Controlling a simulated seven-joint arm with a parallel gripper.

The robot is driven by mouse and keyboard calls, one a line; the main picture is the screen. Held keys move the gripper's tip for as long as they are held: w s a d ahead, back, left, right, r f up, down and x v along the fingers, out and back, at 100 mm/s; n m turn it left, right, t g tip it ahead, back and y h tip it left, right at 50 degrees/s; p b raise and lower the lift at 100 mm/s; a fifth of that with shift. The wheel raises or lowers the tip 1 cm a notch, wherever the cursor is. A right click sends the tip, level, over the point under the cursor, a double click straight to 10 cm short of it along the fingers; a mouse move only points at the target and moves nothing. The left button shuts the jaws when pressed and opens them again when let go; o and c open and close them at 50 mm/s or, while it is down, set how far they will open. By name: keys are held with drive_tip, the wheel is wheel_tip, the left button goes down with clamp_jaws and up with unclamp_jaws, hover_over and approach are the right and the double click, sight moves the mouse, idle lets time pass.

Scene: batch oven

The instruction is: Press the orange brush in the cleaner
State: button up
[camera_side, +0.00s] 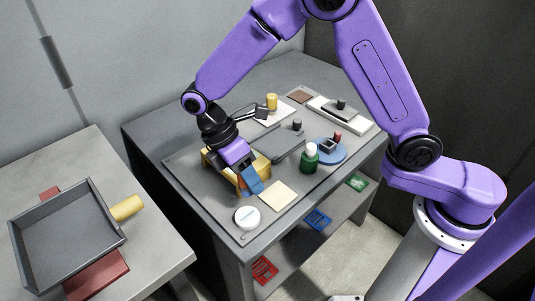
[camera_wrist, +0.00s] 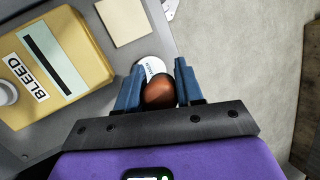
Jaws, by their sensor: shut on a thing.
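My gripper (camera_side: 252,181) is shut on the orange-brown brush (camera_wrist: 159,92), whose rounded end shows between the blue fingers in the wrist view. My gripper also shows there (camera_wrist: 158,68). The brush's bristles are hidden. A white round disc (camera_side: 247,217) with lettering too small to read surely, perhaps the cleaner, lies near the front corner of the grey worktop. It also shows just beyond the fingers in the wrist view (camera_wrist: 151,68), partly hidden by the brush. In the side view the gripper is behind the disc and apart from it.
A yellow box (camera_wrist: 57,62) marked BLEED stands left of the gripper. A cream square pad (camera_side: 278,196) lies beside the disc. A green bottle (camera_side: 310,160) and blue round plate (camera_side: 328,152) stand to the right. A dark tray (camera_side: 62,240) rests on the left table.

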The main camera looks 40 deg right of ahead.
drive_tip(key=shift+a+f, duration=0.25)
drive_tip(key=shift+f, duration=0.1)
hover_over(257, 213)
drive_tip(key=w, duration=0.2)
drive_tip(key=shift+s+a+f, duration=0.1)
drive_tip(key=shift+a+f, duration=0.1)
drive_tip(key=shift+f, duration=1.2)
drive_tip(key=shift+s+a+f, duration=0.1)
drive_tip(key=shift+a+f, duration=0.1)
drive_tip(key=shift+f, duration=1.15)
drive_tip(key=shift+f, duration=0.75)
drive_tip(key=shift+r, duration=3.6)
